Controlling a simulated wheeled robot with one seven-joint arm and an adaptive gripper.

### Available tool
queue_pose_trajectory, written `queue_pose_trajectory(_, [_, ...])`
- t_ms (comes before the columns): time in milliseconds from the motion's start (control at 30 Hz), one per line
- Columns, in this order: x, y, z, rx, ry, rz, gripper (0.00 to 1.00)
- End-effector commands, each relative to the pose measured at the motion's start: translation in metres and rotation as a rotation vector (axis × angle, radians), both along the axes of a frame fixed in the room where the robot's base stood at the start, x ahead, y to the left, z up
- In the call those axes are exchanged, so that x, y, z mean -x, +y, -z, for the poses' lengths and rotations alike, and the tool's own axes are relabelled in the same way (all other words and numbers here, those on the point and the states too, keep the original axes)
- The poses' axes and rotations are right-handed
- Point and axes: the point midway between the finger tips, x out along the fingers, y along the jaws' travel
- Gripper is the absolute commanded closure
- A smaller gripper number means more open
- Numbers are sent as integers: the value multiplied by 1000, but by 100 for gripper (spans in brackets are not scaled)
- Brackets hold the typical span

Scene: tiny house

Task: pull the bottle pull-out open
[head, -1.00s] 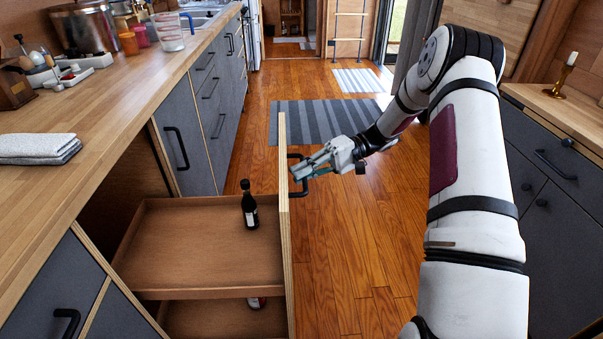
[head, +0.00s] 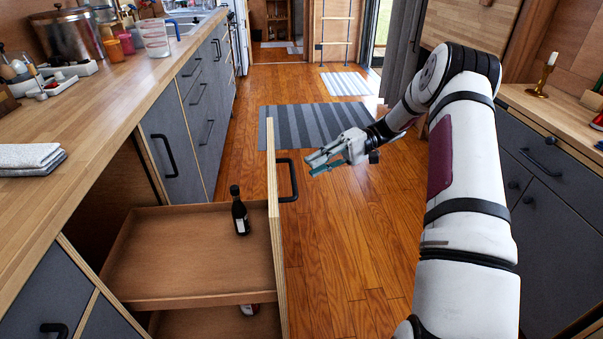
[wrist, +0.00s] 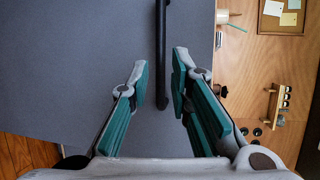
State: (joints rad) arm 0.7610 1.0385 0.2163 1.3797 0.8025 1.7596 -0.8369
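The bottle pull-out stands well out from the counter, and its wooden upper shelf (head: 165,262) shows. Its front panel (head: 273,235) is seen nearly edge-on, with a black bar handle (head: 292,180) on the outer side. A dark bottle (head: 239,212) stands upright on the upper shelf. My gripper (head: 312,163) is open and empty, a short way right of the handle and apart from it. In the wrist view the handle (wrist: 161,60) runs down between my two open fingers (wrist: 158,85), against the grey panel (wrist: 80,60).
The counter (head: 95,120) runs along the left, with a folded towel (head: 28,158) on it. Grey cabinets (head: 570,200) stand at the right. The wood floor (head: 335,240) between is clear, with a striped rug (head: 310,122) farther off.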

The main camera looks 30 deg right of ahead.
Motion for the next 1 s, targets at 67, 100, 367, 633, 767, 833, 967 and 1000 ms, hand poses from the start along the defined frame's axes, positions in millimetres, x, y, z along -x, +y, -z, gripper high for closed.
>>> queue_pose_trajectory(67, [-1,-15,-2,1,-3,1,81])
queue_pose_trajectory(100, [-1,-21,-3,1,-2,2,81])
queue_pose_trajectory(367, [-3,-44,-8,1,0,0,81])
queue_pose_trajectory(633, [-2,-45,-8,0,0,0,81])
queue_pose_trajectory(767, [-2,-45,-8,0,0,0,81])
queue_pose_trajectory(833, [-2,-45,-8,0,0,0,81])
queue_pose_trajectory(967, [-2,-44,-10,5,0,-3,81])
queue_pose_trajectory(1000, [-2,-41,-13,13,4,-9,81])
